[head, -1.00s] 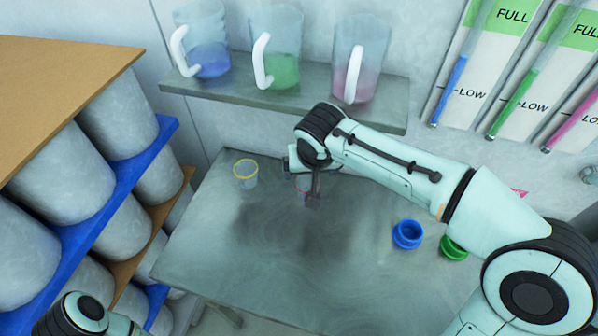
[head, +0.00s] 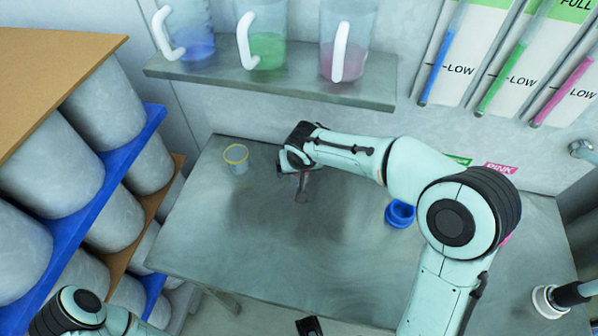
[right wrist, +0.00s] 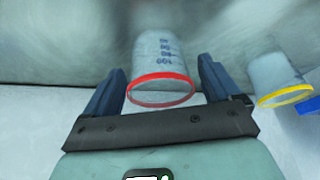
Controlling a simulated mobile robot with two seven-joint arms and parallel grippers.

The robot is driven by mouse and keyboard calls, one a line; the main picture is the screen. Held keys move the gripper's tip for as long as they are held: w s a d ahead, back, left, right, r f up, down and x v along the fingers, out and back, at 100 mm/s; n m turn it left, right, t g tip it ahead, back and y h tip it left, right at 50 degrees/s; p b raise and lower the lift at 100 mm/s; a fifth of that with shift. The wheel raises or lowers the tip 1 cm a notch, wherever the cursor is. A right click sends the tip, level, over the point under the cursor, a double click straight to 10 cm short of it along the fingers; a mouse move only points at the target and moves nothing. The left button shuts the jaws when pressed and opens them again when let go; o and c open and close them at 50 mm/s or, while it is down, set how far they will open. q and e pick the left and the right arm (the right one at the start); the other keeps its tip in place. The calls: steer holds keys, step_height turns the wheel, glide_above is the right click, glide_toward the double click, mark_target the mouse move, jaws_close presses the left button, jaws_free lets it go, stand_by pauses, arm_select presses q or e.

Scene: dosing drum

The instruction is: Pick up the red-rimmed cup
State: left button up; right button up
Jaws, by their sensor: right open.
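The red-rimmed cup (right wrist: 163,50) is a clear cup with dark markings on its side. In the right wrist view it sits between the two fingers of my right gripper (right wrist: 161,68), with its red rim toward the camera. Gaps show between the cup and both fingers, so they are apart from it. The right gripper is open. In the head view the right gripper (head: 299,186) is low over the grey table (head: 215,245) and hides most of the cup.
A yellow-rimmed cup (head: 236,160) stands left of the right gripper and also shows in the right wrist view (right wrist: 280,82). A blue ring-shaped holder (head: 400,214) is on the right. A shelf (head: 270,84) with jugs hangs behind. The table's front middle is clear.

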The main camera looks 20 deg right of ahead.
steer(key=shift+c, duration=0.3)
steer(key=c, duration=1)
steer(key=shift+o, duration=0.2)
steer(key=shift+r, duration=0.1)
